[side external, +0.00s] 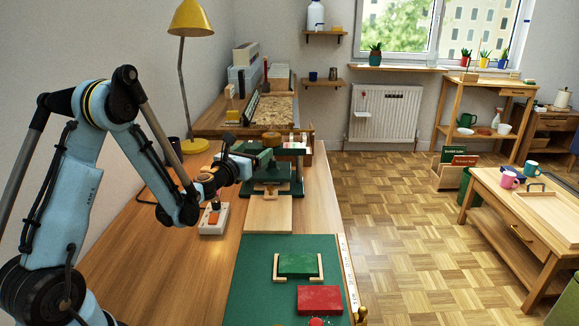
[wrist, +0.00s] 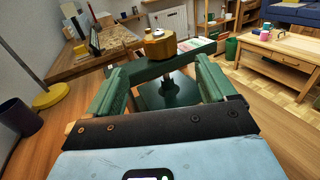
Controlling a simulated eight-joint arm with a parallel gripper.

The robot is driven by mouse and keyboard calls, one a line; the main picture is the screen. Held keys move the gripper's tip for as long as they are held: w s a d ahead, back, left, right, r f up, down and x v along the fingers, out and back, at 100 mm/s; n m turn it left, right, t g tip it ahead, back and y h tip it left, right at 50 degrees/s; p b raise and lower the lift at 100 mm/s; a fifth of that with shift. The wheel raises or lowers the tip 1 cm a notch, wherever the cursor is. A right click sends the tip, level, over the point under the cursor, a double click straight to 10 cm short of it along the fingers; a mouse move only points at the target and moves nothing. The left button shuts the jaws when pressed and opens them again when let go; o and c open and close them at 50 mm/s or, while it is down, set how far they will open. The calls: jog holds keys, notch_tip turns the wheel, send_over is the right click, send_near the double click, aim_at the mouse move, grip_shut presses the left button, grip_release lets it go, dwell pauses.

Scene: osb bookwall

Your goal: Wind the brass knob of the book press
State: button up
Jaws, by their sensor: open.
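The book press is a dark green frame (side external: 298,165) on the wooden bench; its crossbeam (wrist: 197,49) and plate also show in the wrist view. A faceted brass knob (side external: 271,139) sits on top of the press, and it stands beyond my fingers in the wrist view (wrist: 160,45). My gripper (side external: 264,155) is at the near left side of the press, slightly below the knob. In the wrist view its two green fingers (wrist: 160,68) are wide apart with nothing between their tips. The knob looks apart from both fingers.
A pale wooden board (side external: 269,213) lies in front of the press. Nearer are a green mat (side external: 250,280), a green book (side external: 298,264) and a red book (side external: 320,300).

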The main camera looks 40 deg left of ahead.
aim_at(276, 133)
jog(key=shift+s+d, duration=0.1)
jog(key=shift+s, duration=0.2)
jog(key=w+a+n+h, duration=0.1)
jog(key=w+n, duration=0.3)
jog(key=n, duration=0.7)
jog(key=w+a+n+h, duration=0.2)
jog(key=w+n, duration=0.2)
jog(key=n, duration=0.6)
jog(key=w+a+n+t+h, duration=0.1)
jog(key=w+n, duration=0.4)
jog(key=n, duration=0.6)
jog(key=shift+a+r+n+h, duration=0.15)
jog(key=shift+r+n+h, duration=0.2)
jog(key=shift+h, duration=0.25)
